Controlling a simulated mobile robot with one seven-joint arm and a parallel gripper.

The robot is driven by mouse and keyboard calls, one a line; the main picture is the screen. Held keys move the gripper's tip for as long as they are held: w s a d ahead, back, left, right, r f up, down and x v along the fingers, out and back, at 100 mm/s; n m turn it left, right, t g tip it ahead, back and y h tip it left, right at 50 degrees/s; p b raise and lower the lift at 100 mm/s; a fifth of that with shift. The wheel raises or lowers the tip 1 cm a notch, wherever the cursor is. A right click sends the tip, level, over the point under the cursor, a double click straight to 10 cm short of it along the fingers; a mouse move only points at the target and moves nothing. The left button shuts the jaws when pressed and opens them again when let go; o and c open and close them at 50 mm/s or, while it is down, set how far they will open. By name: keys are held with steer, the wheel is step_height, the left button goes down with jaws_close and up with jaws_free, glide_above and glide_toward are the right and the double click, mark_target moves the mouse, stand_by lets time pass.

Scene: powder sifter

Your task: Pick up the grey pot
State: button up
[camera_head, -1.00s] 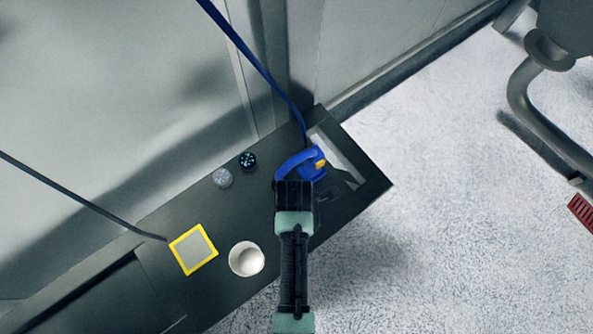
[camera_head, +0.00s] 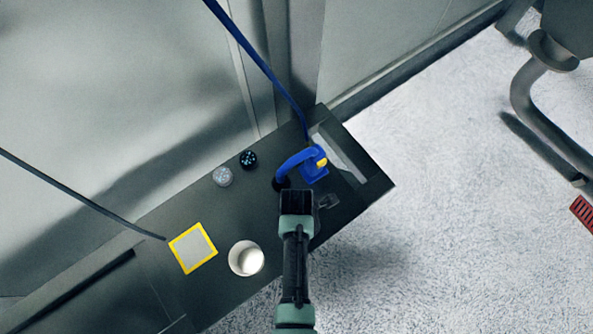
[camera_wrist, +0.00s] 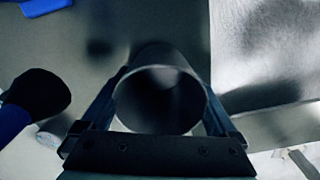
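The grey pot (camera_wrist: 160,98) stands mouth-up between the two fingers of my gripper (camera_wrist: 160,103) in the wrist view. Its round, dark opening faces the camera. The fingers are spread wide, one on each side of it, close to its wall. Whether they touch the wall is hard to tell. In the head view my gripper (camera_head: 297,205) is over the dark bench top (camera_head: 215,285), just below the blue lever, and the pot is hidden beneath it.
A blue lever (camera_head: 296,158) with a black knob (camera_head: 282,184) is close by; the knob (camera_wrist: 42,92) is left of my gripper in the wrist view. A white cup (camera_head: 246,259), yellow-framed square (camera_head: 192,248), grey round piece (camera_head: 222,176) and black round piece (camera_head: 248,160) stand left.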

steer(key=c, duration=0.6)
steer(key=shift+r, duration=0.15)
